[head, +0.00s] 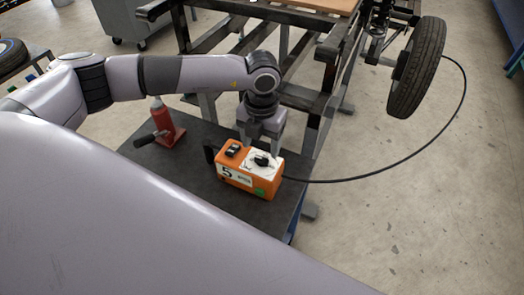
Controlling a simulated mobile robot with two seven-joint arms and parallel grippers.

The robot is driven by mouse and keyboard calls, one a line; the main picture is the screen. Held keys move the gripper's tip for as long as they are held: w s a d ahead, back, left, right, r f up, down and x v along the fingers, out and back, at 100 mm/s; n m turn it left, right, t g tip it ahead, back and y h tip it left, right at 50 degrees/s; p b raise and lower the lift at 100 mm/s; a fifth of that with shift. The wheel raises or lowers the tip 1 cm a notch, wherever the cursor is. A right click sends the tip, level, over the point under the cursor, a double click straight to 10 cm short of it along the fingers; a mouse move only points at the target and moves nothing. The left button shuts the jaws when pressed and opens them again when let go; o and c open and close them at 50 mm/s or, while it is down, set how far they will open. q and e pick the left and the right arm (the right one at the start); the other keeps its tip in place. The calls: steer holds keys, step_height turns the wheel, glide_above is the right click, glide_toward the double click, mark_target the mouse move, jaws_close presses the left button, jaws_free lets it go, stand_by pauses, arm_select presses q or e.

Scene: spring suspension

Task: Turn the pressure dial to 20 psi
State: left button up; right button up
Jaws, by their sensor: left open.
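An orange box (237,185) with a number 5 on its side stands on the dark table. Its white top panel carries a black dial (262,160), and a black switch sits to the left of the panel. The dial's marks are too small to read. My left gripper (261,152) is open and points down just above the panel, with its fingers near the dial. I cannot tell whether they touch it. My right gripper is not in view.
A red bottle jack (165,125) stands on the dark table (190,170) left of the box. A black hose (400,163) runs from the box to a tyre (416,68) at the right. A metal frame (310,95) stands behind.

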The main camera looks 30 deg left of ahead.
mark_target(261, 158)
arm_select(q)
steer(key=shift+f, duration=2.35)
steer(key=c, duration=1.1)
steer(key=shift+o, duration=0.2)
